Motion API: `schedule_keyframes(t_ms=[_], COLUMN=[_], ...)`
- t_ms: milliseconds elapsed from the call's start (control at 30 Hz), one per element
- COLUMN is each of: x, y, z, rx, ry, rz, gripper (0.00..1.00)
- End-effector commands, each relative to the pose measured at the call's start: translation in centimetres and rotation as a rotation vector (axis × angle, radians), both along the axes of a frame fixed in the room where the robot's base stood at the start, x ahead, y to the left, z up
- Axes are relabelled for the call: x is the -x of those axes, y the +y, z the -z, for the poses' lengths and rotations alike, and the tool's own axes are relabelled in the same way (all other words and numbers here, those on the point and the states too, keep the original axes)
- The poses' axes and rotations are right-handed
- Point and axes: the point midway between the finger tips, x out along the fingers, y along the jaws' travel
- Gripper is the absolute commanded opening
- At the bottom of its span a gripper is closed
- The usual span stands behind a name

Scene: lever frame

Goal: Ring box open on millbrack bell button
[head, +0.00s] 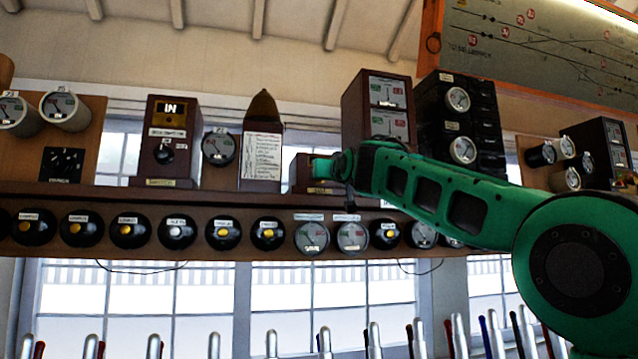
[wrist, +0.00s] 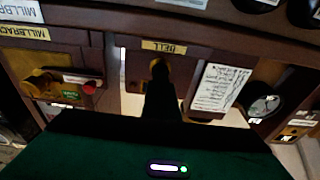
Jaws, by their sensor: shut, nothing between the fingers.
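The bell button's small wooden box (head: 301,174) stands on the shelf, between the pointed case and the tall two-dial case in the head view. In the wrist view the box (wrist: 140,72) bears a yellow "BELL" label (wrist: 164,46). My gripper (head: 338,166) is at the front of this box. In the wrist view my gripper (wrist: 159,82) shows as a dark narrow shape, its fingers shut and empty, pointing at the middle of the box. Its tip covers the button, which I cannot make out clearly. I cannot tell whether the tip touches it.
The tall case (head: 370,112) is close behind my wrist. A "MILLBRACK" label (wrist: 25,32) is beside the bell box. The pointed case (head: 262,165) with a white list stands on its other side. Round black plungers (head: 174,231) line the shelf front. Lever tops (head: 325,340) stand below.

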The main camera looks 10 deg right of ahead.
Motion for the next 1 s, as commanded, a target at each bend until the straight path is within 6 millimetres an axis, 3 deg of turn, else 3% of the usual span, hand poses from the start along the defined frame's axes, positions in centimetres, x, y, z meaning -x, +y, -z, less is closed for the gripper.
schedule_keyframes(t_ms=[1000], x=[-1.5], y=[0.0], z=[0.0], rx=[0.0], ry=[0.0], rz=[0.0], gripper=[0.0])
